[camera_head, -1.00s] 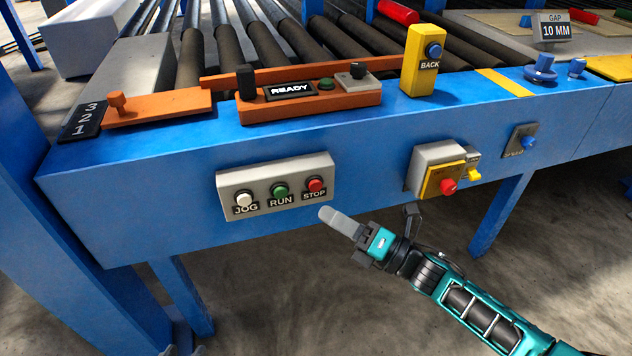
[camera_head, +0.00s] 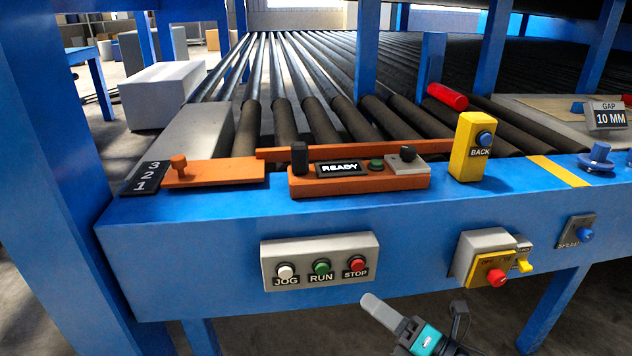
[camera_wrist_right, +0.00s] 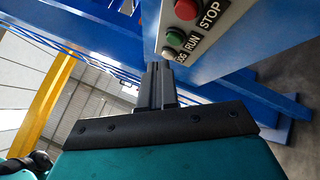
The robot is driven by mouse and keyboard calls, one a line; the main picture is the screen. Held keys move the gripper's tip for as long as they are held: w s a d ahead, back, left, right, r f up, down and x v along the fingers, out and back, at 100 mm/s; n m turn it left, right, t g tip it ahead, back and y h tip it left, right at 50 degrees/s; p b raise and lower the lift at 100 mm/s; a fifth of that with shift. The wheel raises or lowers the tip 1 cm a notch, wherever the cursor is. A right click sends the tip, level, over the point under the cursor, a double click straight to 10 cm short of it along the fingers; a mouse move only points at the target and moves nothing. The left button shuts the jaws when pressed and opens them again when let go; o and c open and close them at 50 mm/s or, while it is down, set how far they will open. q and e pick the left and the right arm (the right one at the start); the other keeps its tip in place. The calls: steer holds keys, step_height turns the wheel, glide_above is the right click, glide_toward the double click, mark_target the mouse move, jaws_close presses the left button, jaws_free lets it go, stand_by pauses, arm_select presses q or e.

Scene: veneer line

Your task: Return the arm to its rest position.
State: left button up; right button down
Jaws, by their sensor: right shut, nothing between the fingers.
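My right gripper (camera_head: 376,305) shows at the bottom of the head view, below and to the right of the JOG, RUN, STOP button box (camera_head: 320,262). Its fingers are shut with nothing between them, and they stand apart from the box in that view. In the right wrist view the shut fingers (camera_wrist_right: 158,80) point up past the button box (camera_wrist_right: 200,30), with its red, green and white buttons close by. Most of the right arm is below the head view's lower edge. My left gripper is not in view.
The blue machine beam (camera_head: 215,225) runs across the front. A grey and yellow switch box (camera_head: 487,258) with a red knob sticks out to the right, and a speed knob plate (camera_head: 576,232) is beyond it. On top stand an orange READY panel (camera_head: 345,185) and a yellow BACK post (camera_head: 471,147).

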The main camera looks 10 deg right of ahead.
steer(key=s+f+m+g+h, duration=0.2)
steer(key=s+f+m+h, duration=0.35)
steer(key=m, duration=0.95)
steer(key=s+f+m+g+h, duration=0.1)
steer(key=s+f+m+h, duration=0.5)
steer(key=m, duration=0.9)
arm_select(q)
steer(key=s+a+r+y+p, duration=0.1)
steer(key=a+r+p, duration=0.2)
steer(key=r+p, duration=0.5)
steer(key=p, duration=0.5)
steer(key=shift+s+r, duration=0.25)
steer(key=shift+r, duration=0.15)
arm_select(e)
steer(key=s+d+r+h, duration=0.1)
steer(key=s+d+r, duration=0.2)
steer(key=r, duration=0.7)
steer(key=shift+g, duration=0.4)
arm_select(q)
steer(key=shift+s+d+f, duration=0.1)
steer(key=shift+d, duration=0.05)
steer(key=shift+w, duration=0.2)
arm_select(e)
steer(key=shift+s, duration=0.1)
